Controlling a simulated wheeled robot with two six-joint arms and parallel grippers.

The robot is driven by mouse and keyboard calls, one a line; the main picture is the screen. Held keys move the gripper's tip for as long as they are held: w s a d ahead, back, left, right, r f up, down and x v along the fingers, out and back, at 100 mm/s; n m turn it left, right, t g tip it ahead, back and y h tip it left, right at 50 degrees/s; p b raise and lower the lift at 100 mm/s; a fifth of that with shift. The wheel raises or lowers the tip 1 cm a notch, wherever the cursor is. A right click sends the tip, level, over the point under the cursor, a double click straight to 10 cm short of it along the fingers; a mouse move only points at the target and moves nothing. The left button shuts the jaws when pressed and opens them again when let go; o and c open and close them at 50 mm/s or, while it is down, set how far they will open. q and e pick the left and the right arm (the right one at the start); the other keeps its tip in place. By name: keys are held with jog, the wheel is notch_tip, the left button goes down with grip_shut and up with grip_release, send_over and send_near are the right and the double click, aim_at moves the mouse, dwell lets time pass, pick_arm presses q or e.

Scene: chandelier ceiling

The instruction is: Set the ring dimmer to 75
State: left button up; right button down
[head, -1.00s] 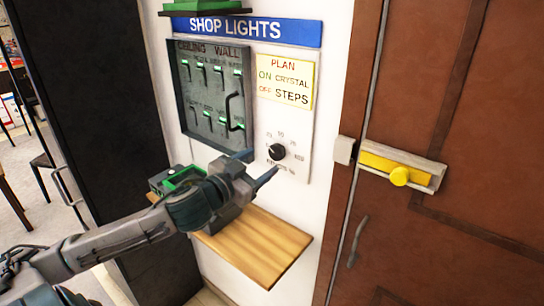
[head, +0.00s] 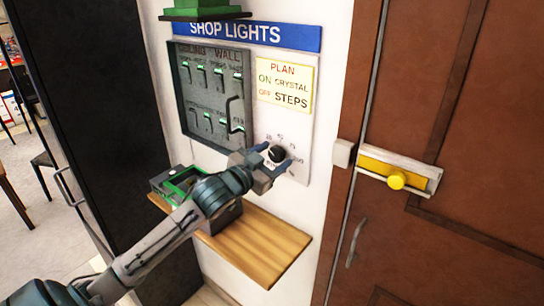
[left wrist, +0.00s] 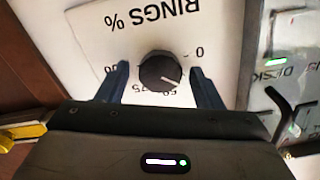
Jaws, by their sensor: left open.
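The ring dimmer is a round black knob (head: 277,154) on a white panel under the SHOP LIGHTS sign; it also shows in the left wrist view (left wrist: 160,72). There the panel appears upside down, with "RINGS %" and a printed scale, 0 at right and 75 at lower left. The knob's white mark points to the lower right, between the 0 and the bottom numbers. My left gripper (head: 273,157) is open, with one finger on each side of the knob; gaps show between fingers and knob in the left wrist view (left wrist: 160,78). My right gripper is not in view.
A grey switch panel (head: 188,97) with several green-lit levers is left of the dimmer. A yellow note (head: 285,84) hangs above it. A wooden shelf (head: 265,250) juts out below. A brown door (head: 460,200) with a yellow latch (head: 396,180) is to the right.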

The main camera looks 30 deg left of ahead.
pick_arm(q)
jog(key=c, duration=1)
jog(key=shift+o, duration=0.2)
jog(key=shift+m, duration=0.3)
jog(key=m+p, duration=0.1)
jog(key=m, duration=0.1)
jog(key=shift+m, duration=0.3)
jog(key=m, duration=0.3)
jog(key=shift+m+p, duration=0.3)
jog(key=m, duration=0.6)
jog(key=shift+f, duration=0.1)
jog(key=m, duration=0.6)
jog(key=shift+f+m, duration=0.1)
jog(key=shift+m, duration=0.3)
